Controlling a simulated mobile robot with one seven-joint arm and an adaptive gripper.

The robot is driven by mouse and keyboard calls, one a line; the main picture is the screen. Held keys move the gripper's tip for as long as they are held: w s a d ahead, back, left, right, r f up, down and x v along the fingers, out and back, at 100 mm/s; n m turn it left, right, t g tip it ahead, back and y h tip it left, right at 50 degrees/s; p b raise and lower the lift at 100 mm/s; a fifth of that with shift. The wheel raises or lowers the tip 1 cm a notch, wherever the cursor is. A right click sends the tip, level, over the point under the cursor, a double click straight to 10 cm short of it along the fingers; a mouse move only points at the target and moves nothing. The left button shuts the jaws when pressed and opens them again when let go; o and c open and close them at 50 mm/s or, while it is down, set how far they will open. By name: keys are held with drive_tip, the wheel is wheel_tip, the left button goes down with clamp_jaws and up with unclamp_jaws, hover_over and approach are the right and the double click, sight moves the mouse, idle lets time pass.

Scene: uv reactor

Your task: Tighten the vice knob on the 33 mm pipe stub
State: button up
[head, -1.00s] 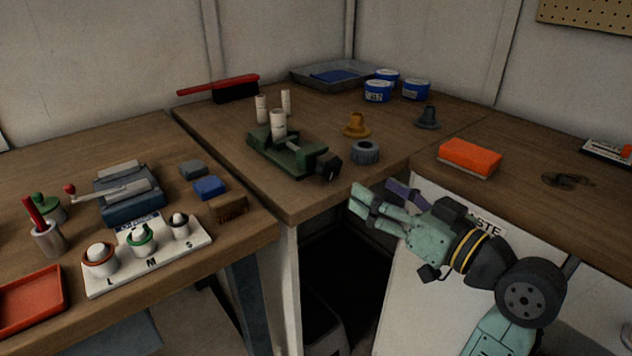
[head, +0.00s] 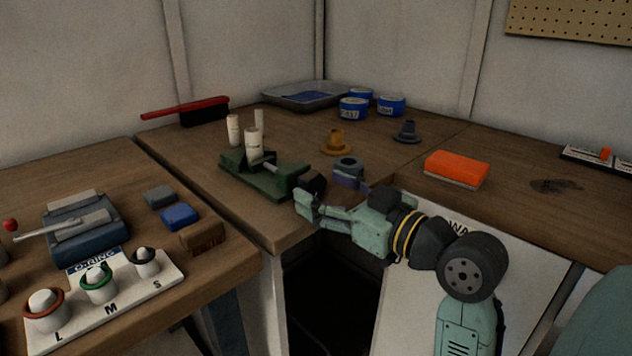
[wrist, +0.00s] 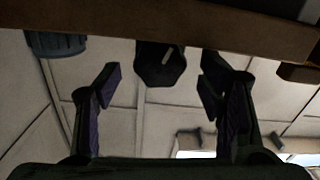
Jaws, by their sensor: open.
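The green vice (head: 272,183) stands on the corner bench, with a pale pipe stub (head: 254,146) upright at its jaws. Its dark knob (head: 314,180) is at the front right end; it also shows in the wrist view (wrist: 160,66), with a white mark on it. My gripper (head: 322,196) is open and empty, just in front of the knob near the bench edge. In the wrist view, the knob lies between and beyond the two fingertips (wrist: 160,84), apart from both. Two more pale stubs (head: 233,130) stand behind the vice. I cannot read any size.
A grey ring (head: 348,170) sits close right of the knob, partly behind my gripper. An orange flanged part (head: 335,143) and a dark one (head: 406,132) stand behind. An orange block (head: 456,168) lies right. The bench edge (wrist: 160,30) crosses the wrist view's top.

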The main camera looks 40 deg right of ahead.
drive_tip(key=shift+w+a, duration=0.1)
drive_tip(key=shift+w, duration=1.05)
drive_tip(key=shift+c, duration=0.6)
drive_tip(key=c, duration=1)
drive_tip(key=shift+c, duration=0.2)
drive_tip(key=shift+m+p, duration=0.3)
drive_tip(key=m+p, duration=0.2)
drive_tip(key=m, duration=0.1)
drive_tip(key=shift+r+m, duration=0.1)
drive_tip(key=shift+m, duration=0.2)
drive_tip(key=shift+m+p, duration=1.25)
drive_tip(key=shift+m, duration=0.45)
drive_tip(key=shift+f, duration=0.2)
